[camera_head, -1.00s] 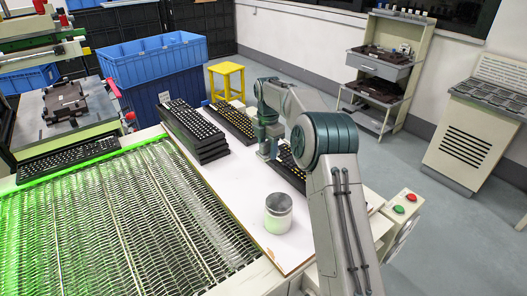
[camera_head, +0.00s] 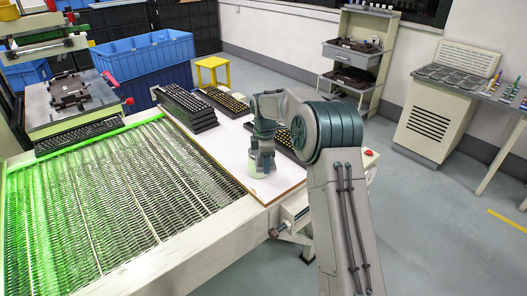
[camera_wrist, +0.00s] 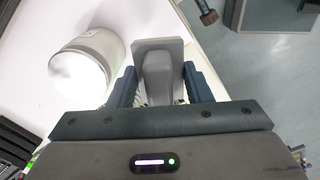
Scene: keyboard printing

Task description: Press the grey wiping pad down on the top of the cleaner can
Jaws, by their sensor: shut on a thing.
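My gripper (camera_wrist: 161,88) is shut on the grey wiping pad (camera_wrist: 158,58), a smooth grey block with a flat plate at its far end. The cleaner can (camera_wrist: 98,58) is a pale cylinder on the white board, left of the pad in the wrist view, its bright round top showing. The pad appears beside the can in that view, not over the middle of its top. In the head view my gripper (camera_head: 263,168) is right at the can (camera_head: 255,166) and hides much of it. The pad cannot be made out there.
The white board (camera_head: 284,183) carries stacked keyboards (camera_head: 186,104) at its far left and more keyboards (camera_head: 225,99) behind my arm. A wire-mesh conveyor (camera_head: 120,200) lies to the left. The board's front right edge is close to the can.

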